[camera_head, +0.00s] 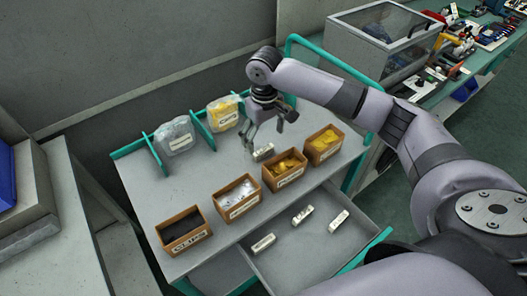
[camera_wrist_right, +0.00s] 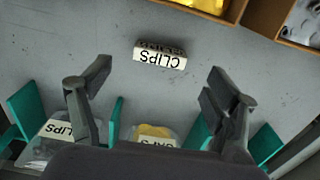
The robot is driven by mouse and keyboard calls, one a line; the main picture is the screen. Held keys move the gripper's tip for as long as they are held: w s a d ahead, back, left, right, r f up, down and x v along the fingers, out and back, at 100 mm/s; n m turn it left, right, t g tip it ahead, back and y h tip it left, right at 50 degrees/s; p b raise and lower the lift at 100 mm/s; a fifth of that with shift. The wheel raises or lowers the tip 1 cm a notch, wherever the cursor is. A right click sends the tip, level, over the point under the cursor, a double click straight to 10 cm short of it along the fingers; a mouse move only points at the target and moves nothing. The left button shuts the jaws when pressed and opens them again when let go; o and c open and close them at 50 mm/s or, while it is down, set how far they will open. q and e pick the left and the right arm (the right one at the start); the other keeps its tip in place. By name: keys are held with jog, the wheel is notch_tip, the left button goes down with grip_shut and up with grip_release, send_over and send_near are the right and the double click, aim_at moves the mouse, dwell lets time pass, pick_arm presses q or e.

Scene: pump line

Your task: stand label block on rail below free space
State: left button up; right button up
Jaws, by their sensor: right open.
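A white label block (camera_head: 263,152) lies on the cart top, just below my right gripper (camera_head: 267,130). In the right wrist view the block (camera_wrist_right: 160,55) reads CLIPS, upside down. It lies ahead of the open fingers of my right gripper (camera_wrist_right: 157,85), and nothing is between them. Teal dividers (camera_head: 203,130) stand at the back, with a clear bag (camera_head: 172,132) and a yellow bag (camera_head: 222,109) between them. The wrist view also shows a clear bag (camera_wrist_right: 40,150) and a yellow bag (camera_wrist_right: 155,131). My wrist hides part of this row, so I cannot tell which space is free.
Several brown parts boxes (camera_head: 183,230) line the cart's front. The open drawer (camera_head: 300,262) holds three more white blocks (camera_head: 303,215). A clear-lidded case (camera_head: 385,40) and a bench with tools (camera_head: 490,35) are at the back right. The cart top between bags and boxes is mostly clear.

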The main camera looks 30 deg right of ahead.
aim_at(265, 151)
jog(key=f, duration=0.5)
jog(key=shift+s+p, duration=0.2)
jog(key=shift+p, duration=0.2)
jog(key=shift+c, duration=0.4)
jog(key=shift+r, duration=0.1)
jog(key=c, duration=1)
jog(key=shift+c, duration=0.2)
